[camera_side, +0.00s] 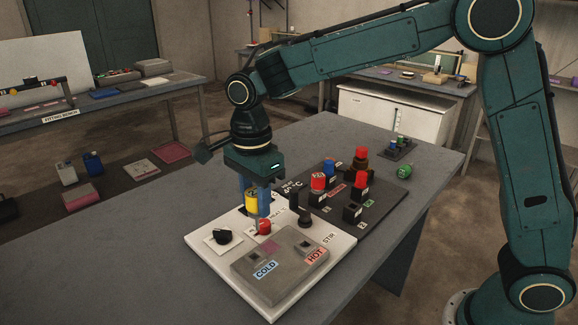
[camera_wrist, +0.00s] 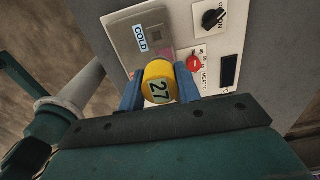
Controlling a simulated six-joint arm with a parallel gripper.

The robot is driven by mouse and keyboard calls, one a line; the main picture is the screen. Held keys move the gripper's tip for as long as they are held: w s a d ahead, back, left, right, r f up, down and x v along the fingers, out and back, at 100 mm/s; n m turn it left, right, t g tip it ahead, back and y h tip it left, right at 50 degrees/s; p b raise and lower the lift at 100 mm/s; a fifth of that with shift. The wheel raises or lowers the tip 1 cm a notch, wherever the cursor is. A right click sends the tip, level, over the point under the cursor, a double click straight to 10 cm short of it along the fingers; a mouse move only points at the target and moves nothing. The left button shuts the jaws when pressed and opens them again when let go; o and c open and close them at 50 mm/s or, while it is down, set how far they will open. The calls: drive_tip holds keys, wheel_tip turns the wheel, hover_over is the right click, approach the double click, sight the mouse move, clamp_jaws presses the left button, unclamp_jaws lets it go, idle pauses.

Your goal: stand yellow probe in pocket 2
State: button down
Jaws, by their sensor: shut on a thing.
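My gripper (camera_side: 258,198) is shut on the yellow probe (camera_side: 251,202), holding it upright over the white panel, close behind the red button (camera_side: 264,227). The grey block (camera_side: 265,285) on the white panel has square pockets beside COLD and HOT labels. A dark board (camera_side: 385,218) to the right carries black holders, several with red-topped pieces. A small label like a 2 stands by the front black holder (camera_side: 352,213); I cannot read it surely.
A green cylinder (camera_side: 404,171) lies further back near a small dark rack (camera_side: 397,151). The table's left part is clear.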

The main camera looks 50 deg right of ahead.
drive_tip(key=d+m, duration=0.3)
drive_tip(key=d, duration=1)
drive_tip(key=r+m, duration=0.1)
drive_tip(key=m, duration=0.2)
hover_over(352, 213)
drive_tip(key=d, duration=0.2)
drive_tip(key=shift+w+a+r, duration=0.1)
drive_tip(key=shift+w+r, duration=0.05)
drive_tip(key=shift+w, duration=0.3)
wheel_tip(352, 213, down, 7)
drive_tip(key=shift+f, duration=2)
idle(0.3)
drive_tip(key=c, duration=0.9)
unclamp_jaws()
drive_tip(key=shift+r, duration=0.1)
